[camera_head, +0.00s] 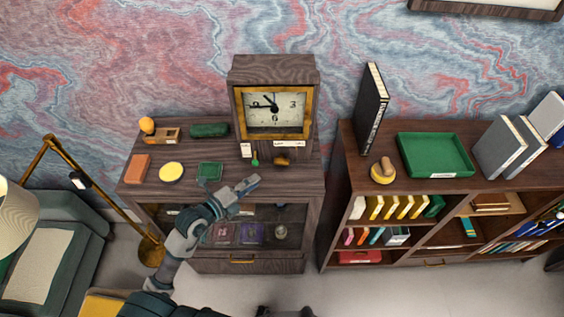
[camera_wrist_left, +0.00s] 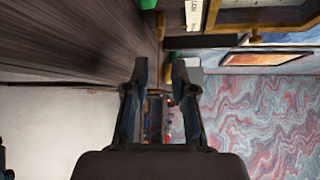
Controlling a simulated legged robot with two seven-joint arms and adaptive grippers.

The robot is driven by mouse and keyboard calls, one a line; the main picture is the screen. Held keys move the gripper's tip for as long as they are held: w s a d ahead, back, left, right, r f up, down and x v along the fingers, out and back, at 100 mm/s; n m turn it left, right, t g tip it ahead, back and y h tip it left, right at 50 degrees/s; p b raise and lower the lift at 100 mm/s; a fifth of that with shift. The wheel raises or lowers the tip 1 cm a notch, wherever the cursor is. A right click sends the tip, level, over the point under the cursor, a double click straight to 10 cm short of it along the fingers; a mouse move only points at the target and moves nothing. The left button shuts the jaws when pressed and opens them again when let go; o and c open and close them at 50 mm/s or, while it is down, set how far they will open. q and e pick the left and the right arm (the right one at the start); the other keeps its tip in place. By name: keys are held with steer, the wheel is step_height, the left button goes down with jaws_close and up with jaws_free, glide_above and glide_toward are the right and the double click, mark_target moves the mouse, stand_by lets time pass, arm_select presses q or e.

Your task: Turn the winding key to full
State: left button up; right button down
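A wooden clock (camera_head: 275,104) with a brass-framed white dial stands upright at the back of the dark wooden cabinet. A small brass piece (camera_head: 282,161), which looks like the winding key, is at the clock's lower front, below a white label. Its exact shape and angle are too small to tell. My left gripper (camera_head: 248,183) is in front of the clock, near the cabinet's front edge, apart from the brass piece. In the left wrist view its two fingers (camera_wrist_left: 162,68) are apart with nothing held between them. My right gripper is not clearly visible.
A green tag-like item (camera_head: 255,160) stands by the clock. A green dish (camera_head: 209,171), a yellow disc (camera_head: 171,172), an orange block (camera_head: 137,168) and a green case (camera_head: 209,130) are to the left. A bookshelf with a green tray (camera_head: 435,155) stands right, across a narrow gap.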

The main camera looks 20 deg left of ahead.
mark_target(280, 162)
arm_select(q)
steer(key=x, duration=0.4)
steer(key=p+x, duration=0.1)
steer(key=x, duration=0.7)
steer(key=shift+w+a+f+p, duration=0.15)
steer(key=shift+w+a+p, duration=0.05)
steer(key=shift+w+p, duration=0.1)
steer(key=shift+w+d, duration=0.1)
steer(key=shift+d, duration=0.15)
jaws_close()
